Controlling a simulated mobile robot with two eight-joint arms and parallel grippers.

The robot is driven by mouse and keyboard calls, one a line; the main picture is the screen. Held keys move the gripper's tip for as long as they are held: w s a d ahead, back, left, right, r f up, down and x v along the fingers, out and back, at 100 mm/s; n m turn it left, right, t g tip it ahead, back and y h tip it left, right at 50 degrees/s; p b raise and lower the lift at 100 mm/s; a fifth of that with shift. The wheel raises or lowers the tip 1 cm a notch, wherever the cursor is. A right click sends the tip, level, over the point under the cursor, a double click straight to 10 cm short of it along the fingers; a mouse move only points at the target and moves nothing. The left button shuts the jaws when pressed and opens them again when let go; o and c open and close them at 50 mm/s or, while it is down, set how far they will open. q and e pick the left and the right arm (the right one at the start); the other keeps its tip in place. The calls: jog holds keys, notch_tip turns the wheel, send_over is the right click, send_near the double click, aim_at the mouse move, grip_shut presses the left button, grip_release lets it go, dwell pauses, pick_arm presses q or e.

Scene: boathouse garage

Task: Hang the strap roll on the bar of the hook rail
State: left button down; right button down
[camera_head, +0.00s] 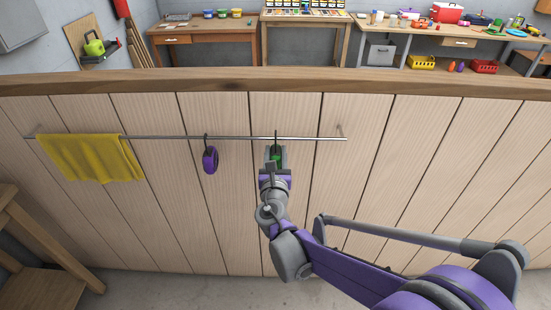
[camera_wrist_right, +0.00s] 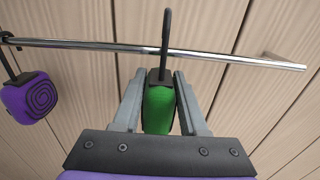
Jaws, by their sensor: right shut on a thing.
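The hook rail's thin metal bar (camera_head: 320,138) runs across the plank wall; it also shows in the wrist view (camera_wrist_right: 230,57). My right gripper (camera_head: 276,158) is just below the bar, right of its middle. It is shut on a green strap roll (camera_wrist_right: 158,108), with a finger on each side. The roll's black hook (camera_wrist_right: 166,40) rises across the bar and curves at its top above it. I cannot tell whether the hook rests on the bar. In the head view the gripper mostly hides the green roll (camera_head: 276,154). My left gripper is not in view.
A purple strap roll (camera_head: 210,160) hangs from the bar left of my gripper. A yellow cloth (camera_head: 92,158) drapes over the bar's left part. The bar is clear between the two rolls and to its right end. A wooden stand (camera_head: 40,285) is at lower left.

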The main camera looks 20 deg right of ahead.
jog(key=shift+x, duration=1.4)
jog(key=shift+w+f, duration=0.15)
jog(key=shift+w, duration=0.05)
jog(key=shift+s+f+b, duration=0.15)
jog(key=shift+f+b, duration=0.45)
jog(key=shift+f, duration=0.65)
jog(key=shift+c, duration=1.8)
grip_release()
